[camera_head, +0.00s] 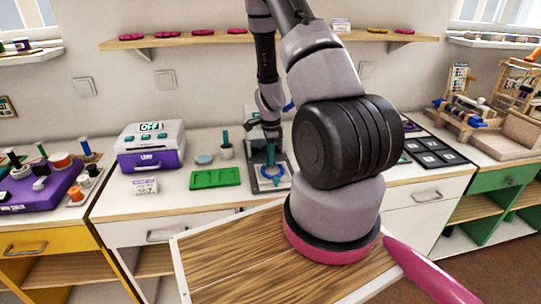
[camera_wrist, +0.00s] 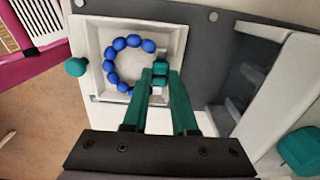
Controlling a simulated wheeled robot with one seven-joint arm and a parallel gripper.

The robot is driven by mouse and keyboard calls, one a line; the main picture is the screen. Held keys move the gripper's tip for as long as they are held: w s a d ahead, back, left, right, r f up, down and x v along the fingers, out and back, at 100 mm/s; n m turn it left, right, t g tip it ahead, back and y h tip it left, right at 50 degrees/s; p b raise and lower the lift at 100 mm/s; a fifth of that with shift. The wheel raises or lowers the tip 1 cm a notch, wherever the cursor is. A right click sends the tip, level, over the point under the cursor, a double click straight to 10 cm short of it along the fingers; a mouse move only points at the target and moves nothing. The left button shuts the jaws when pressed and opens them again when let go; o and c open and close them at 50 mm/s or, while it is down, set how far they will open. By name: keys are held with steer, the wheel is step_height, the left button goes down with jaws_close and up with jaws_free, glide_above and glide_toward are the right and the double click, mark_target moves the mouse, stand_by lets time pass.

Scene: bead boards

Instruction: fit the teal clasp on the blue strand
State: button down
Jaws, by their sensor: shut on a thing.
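The blue strand (camera_wrist: 113,62) is an open ring of blue beads lying in a square white tray (camera_wrist: 90,40) in the wrist view. In the head view the strand (camera_head: 262,181) shows small on a grey board (camera_head: 283,184). My gripper (camera_wrist: 161,73) has teal fingers reaching over the tray's right side. They are shut on the teal clasp (camera_wrist: 162,69), a small teal piece between the fingertips, at the gap on the right of the ring. The fingers partly hide the clasp and the strand's lower end, so I cannot tell whether they touch.
A teal knob (camera_wrist: 76,67) stands left of the white tray. A dark panel with squares (camera_head: 432,150) lies to the right.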

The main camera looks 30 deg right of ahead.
stand_by(0.3)
steer(key=shift+c, duration=1.5)
jaws_free()
steer(key=shift+r, duration=0.15)
steer(key=shift+r, duration=3.35)
